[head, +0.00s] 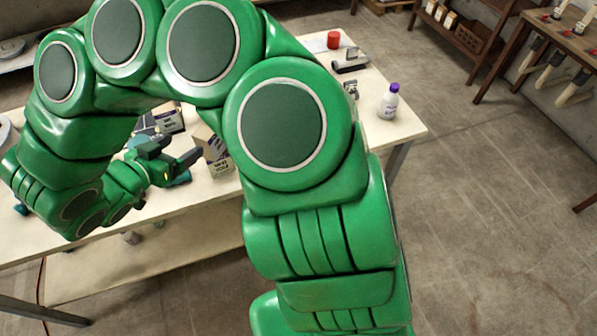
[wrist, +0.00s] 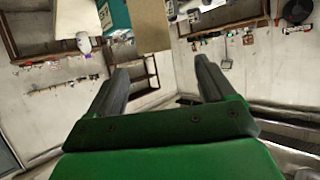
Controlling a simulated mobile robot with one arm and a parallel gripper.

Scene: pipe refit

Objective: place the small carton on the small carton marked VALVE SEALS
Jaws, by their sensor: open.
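A small tan carton (head: 205,138) shows just beyond my gripper in the head view, partly hidden by my arm. It appears to rest, tilted, on a lower small carton (head: 219,168) with a dark label; the label looks like VALVE SEALS but is too small to read surely. My gripper (head: 181,149) is open and empty beside these cartons, to their left. In the wrist view the fingers (wrist: 160,70) stand apart with nothing between them. A plain brown carton face (wrist: 150,26) shows at the top, beyond the fingertips.
Another carton (head: 169,119) with a dark label stands behind my gripper on the pale table (head: 405,125). My arm hides the middle of the table.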

